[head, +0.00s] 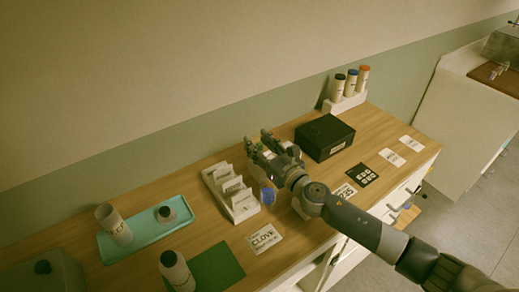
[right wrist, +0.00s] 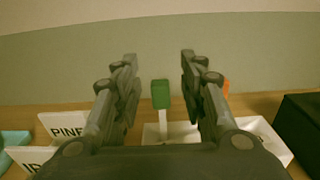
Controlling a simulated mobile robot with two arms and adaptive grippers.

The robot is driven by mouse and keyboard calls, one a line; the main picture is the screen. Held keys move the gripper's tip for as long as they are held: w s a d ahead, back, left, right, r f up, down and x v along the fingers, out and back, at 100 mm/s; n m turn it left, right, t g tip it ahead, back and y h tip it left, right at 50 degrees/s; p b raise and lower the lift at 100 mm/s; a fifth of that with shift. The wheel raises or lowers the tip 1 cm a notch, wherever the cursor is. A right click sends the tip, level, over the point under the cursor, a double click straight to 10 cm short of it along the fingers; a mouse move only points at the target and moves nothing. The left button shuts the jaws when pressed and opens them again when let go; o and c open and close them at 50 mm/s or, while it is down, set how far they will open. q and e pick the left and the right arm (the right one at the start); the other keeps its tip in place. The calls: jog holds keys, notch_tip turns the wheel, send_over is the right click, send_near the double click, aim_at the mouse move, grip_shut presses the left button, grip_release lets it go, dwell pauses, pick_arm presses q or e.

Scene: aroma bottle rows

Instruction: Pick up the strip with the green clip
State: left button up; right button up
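The strip with the green clip (right wrist: 160,94) stands upright in the right wrist view, its white stem (right wrist: 164,127) rising from a white holder (right wrist: 151,138). My right gripper (head: 257,140) is open, with a finger on each side of the green clip in the right wrist view (right wrist: 159,75); neither finger visibly touches it. In the head view the gripper hides most of this spot at the back of the table. An orange clip (right wrist: 227,87) shows partly behind the right finger. My left gripper is not in view.
A white rack of labelled cards (head: 231,190) and a blue-topped jar (head: 267,196) stand close to my right gripper. A black box (head: 324,137) is to its right. A teal tray (head: 145,238) and bottle rack (head: 345,104) are farther off.

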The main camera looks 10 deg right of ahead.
jog(key=c, duration=0.8)
